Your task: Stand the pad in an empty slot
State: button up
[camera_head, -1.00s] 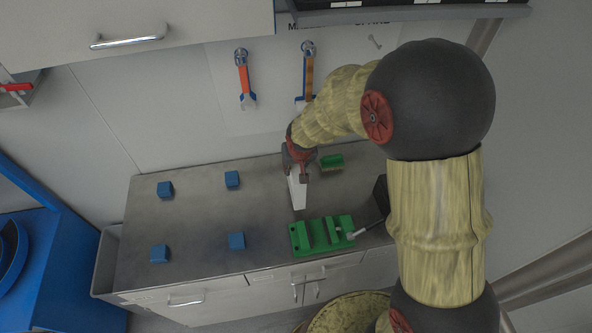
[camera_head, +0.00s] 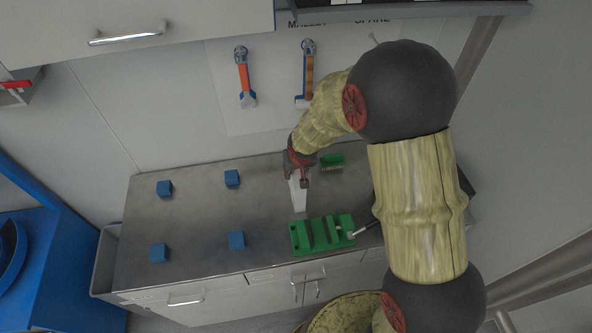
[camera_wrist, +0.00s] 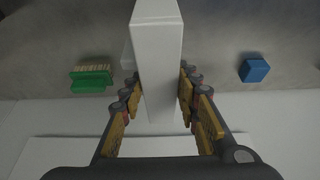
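A white slab (camera_head: 299,193), which I take to be the pad, hangs upright below my gripper (camera_head: 298,178) over the steel counter. In the wrist view the slab (camera_wrist: 158,60) sits between my two fingers (camera_wrist: 158,98), which press on its sides. The green slotted block (camera_head: 322,235) lies on the counter, just below and right of the slab in the head view. It has raised ribs with gaps between them. Whether the slab's lower end touches the counter cannot be told.
A green and tan brush-like piece (camera_head: 331,162) lies right of my gripper; it also shows in the wrist view (camera_wrist: 91,77). A tool with a pale head (camera_head: 351,235) is at the green block's right end. Several blue cubes (camera_head: 236,240) are spread across the left counter. Tools hang on the wall.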

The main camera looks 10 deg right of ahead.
jog(key=o, duration=0.3)
jog(key=shift+o, duration=0.2)
jog(key=shift+r, duration=0.1)
